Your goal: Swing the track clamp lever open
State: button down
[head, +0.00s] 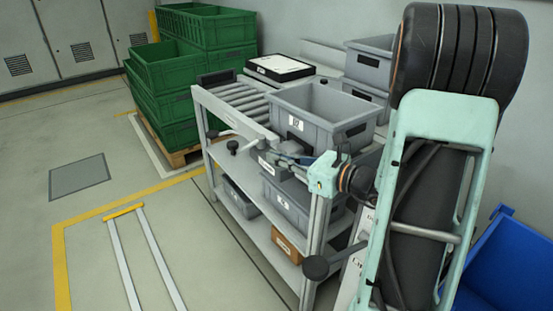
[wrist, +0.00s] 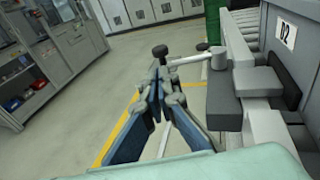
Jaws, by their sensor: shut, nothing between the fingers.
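The clamp lever (wrist: 190,59) is a light rod with a black knob at its left end and a round grey pivot at its right, beside the conveyor rail in the wrist view. My gripper (wrist: 160,76) is shut and empty, its fingertips just short of the knob in the picture; whether they touch is unclear. In the head view my gripper (head: 280,157) is at the near side of the roller cart, to the right of a black lever knob (head: 232,146). A second black knob (head: 212,134) shows farther left. The gripper's tips are partly hard to make out there.
A grey bin (head: 318,112) stands on the roller cart (head: 234,97), right behind my gripper. A dark block (wrist: 258,82) sits by the rail below the bin. Green crates (head: 168,95) are stacked behind.

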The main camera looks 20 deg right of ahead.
aim_at(237, 146)
jog(key=b+x, duration=0.2)
jog(key=x, duration=0.8)
jog(key=shift+w+a+f, duration=0.1)
jog(key=shift+w+a, duration=0.05)
jog(key=shift+w, duration=0.15)
